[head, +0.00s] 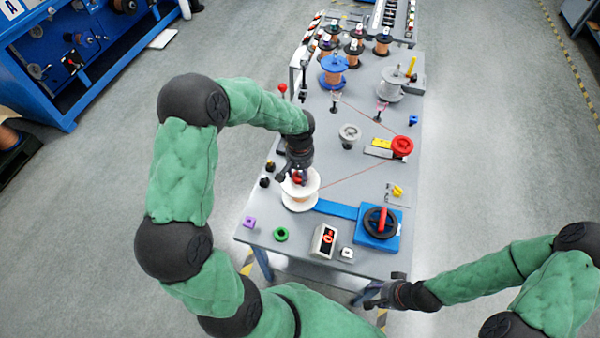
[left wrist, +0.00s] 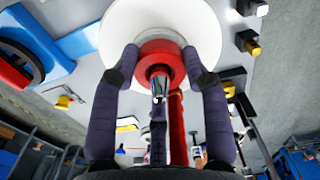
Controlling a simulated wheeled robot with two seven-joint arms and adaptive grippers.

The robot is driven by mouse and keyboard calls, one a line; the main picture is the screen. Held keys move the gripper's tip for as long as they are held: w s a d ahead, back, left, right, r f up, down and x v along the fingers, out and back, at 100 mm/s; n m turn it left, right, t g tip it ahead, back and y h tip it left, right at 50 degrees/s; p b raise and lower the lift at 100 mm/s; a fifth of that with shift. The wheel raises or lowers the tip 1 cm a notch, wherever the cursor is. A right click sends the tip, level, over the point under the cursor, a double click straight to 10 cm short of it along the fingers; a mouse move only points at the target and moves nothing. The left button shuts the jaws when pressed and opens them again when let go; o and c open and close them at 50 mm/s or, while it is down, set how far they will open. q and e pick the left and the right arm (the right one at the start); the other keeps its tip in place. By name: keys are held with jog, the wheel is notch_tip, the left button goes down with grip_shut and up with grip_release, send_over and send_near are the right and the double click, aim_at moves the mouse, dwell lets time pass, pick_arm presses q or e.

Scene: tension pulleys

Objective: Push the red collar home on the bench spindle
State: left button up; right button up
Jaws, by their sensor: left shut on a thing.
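The red collar (left wrist: 160,60) is around the metal spindle tip (left wrist: 158,88), over the white spool (left wrist: 160,22), in the left wrist view. In the head view the collar (head: 297,179) is partly hidden by my gripper, on top of the white spool (head: 300,197). My left gripper (left wrist: 162,65) is shut on the collar, with its dark fingers on either side of it. It also shows in the head view (head: 297,172). I cannot tell whether the collar touches the spool face. My right gripper (head: 372,297) is off the table's front edge, away from the spool; its fingers are too small to read.
A blue unit with a black wheel and red handle (head: 379,223) stands right of the spool. Pulleys and copper spools (head: 354,52) stand behind.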

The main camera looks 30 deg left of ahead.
pick_arm(q)
jog(key=shift+f+b, duration=0.3)
jog(key=shift+f, duration=0.05)
dwell(0.6)
jog(key=o, duration=1.2)
jog(key=shift+r, duration=0.1)
notch_tip(320, 180, up, 12)
jog(key=shift+f, duration=0.1)
